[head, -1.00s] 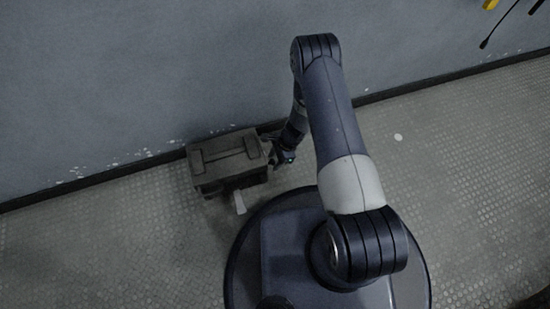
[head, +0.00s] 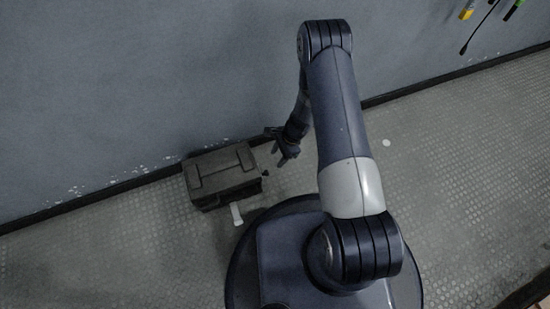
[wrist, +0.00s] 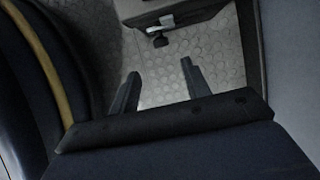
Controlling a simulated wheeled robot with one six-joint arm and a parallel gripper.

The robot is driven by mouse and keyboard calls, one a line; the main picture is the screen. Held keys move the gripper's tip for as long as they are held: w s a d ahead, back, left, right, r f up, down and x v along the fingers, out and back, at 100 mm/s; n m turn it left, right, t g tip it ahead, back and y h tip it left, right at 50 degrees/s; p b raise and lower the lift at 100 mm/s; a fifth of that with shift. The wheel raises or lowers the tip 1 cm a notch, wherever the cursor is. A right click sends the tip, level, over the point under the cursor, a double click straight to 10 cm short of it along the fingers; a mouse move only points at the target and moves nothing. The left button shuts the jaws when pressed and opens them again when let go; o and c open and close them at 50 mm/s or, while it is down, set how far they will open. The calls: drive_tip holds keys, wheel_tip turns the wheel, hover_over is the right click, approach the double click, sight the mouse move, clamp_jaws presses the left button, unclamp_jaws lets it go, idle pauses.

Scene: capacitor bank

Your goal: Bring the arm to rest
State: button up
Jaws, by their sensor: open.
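My gripper (head: 282,158) hangs just right of a dark box, above the floor by the wall. In the wrist view the two fingers of my gripper (wrist: 158,85) stand apart with only patterned floor between them, so it is open and empty. My arm reaches up from my base and bends down again toward the wall. Part of the gripper is hard to make out in the head view because it is small and dark.
The dark lidded box (head: 222,175) stands on the floor against the blue-grey wall (head: 150,80). A white tag-like piece (head: 237,214) lies at its front. Tools with yellow (head: 467,13) and green (head: 513,10) parts show at the upper right. The floor (head: 450,150) to the right is mostly clear.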

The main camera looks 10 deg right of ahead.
idle(0.3)
drive_tip(key=w+b+x, duration=0.1)
drive_tip(key=b+x, duration=0.3)
drive_tip(key=x, duration=0.6)
drive_tip(key=shift+s+a+f, duration=0.2)
drive_tip(key=shift+a+f, duration=0.05)
drive_tip(key=shift+a, duration=0.05)
drive_tip(key=shift+s, duration=0.1)
